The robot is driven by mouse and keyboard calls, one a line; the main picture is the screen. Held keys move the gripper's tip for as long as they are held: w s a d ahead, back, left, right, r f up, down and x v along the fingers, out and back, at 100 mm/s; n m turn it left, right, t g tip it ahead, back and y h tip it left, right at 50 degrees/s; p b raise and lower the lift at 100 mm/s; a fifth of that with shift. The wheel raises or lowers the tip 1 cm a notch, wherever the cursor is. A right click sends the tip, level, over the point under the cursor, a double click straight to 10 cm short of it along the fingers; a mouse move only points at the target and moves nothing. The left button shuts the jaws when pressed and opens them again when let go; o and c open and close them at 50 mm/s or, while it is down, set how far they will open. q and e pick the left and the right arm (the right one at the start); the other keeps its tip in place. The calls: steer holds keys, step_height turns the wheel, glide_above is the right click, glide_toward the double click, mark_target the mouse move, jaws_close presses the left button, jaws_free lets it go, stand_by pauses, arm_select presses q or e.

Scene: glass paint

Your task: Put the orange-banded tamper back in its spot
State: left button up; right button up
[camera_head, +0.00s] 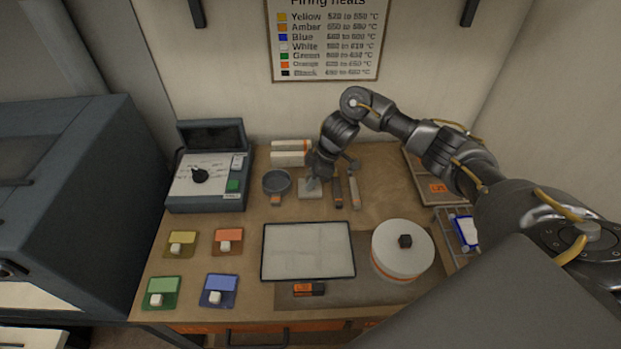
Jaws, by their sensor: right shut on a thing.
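My right gripper (318,176) is at the back middle of the bench, pointing down. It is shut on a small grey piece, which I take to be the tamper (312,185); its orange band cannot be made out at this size. The piece is over a pale grey block (311,194), and I cannot tell whether it touches it. The jaws and wrist hide most of the piece. My left gripper is not in view.
A round grey dish (277,182) stands just left of the gripper. Dark and grey bars (353,192) lie close on its right. A controller box (207,180) is at back left. A white tray (308,250) and round turntable (402,250) are in front.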

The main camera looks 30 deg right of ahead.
steer(key=shift+f, duration=0.2)
steer(key=o, duration=1)
steer(key=v, duration=1)
steer(key=shift+d+r, duration=0.1)
steer(key=shift+r, duration=0.3)
steer(key=shift+r, duration=0.1)
